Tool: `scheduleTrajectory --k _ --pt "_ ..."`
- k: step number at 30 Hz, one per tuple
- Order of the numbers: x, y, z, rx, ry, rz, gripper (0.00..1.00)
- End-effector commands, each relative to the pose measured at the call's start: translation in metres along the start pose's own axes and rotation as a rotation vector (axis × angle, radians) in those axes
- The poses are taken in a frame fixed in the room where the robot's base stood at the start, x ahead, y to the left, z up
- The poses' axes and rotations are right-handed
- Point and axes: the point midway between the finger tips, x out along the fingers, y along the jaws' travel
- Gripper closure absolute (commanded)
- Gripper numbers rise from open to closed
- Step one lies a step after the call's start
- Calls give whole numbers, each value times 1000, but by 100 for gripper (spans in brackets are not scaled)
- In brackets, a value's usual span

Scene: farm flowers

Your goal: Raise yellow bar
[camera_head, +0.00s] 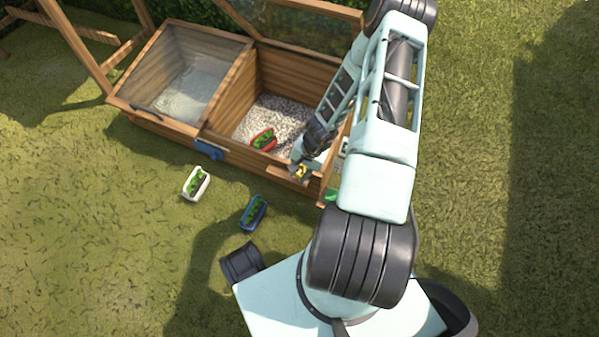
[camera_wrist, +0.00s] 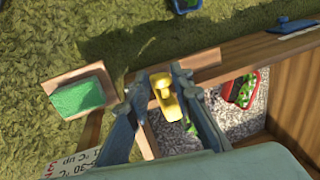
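The small yellow bar (camera_wrist: 167,98) is in the wrist view, at the wooden front wall of the cold frame's open compartment. Its yellow also shows in the head view (camera_head: 302,173). My gripper (camera_wrist: 158,80) reaches down over it, with one finger on each side. The fingers are apart and look open; the right finger is very close to the bar, and I cannot tell whether it touches. In the head view my gripper (camera_head: 299,170) is at the compartment's front right corner. The bar's lower end and its mounting are not clear.
A red planter (camera_head: 263,139) sits on gravel inside the open compartment. The left compartment's glass lid (camera_head: 187,72) is down; the right lid (camera_head: 295,22) is raised. A white planter (camera_head: 196,183) and a blue planter (camera_head: 253,213) stand on the grass. A green panel (camera_wrist: 78,97) is beside my gripper.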

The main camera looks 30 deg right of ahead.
Motion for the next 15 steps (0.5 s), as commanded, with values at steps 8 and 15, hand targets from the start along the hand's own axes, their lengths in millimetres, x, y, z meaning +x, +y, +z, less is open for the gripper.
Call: scheduleTrajectory --k 8,15 --pt "0 0 -4 0 7 1 66" --pt "-7 0 -5 -2 11 1 66"
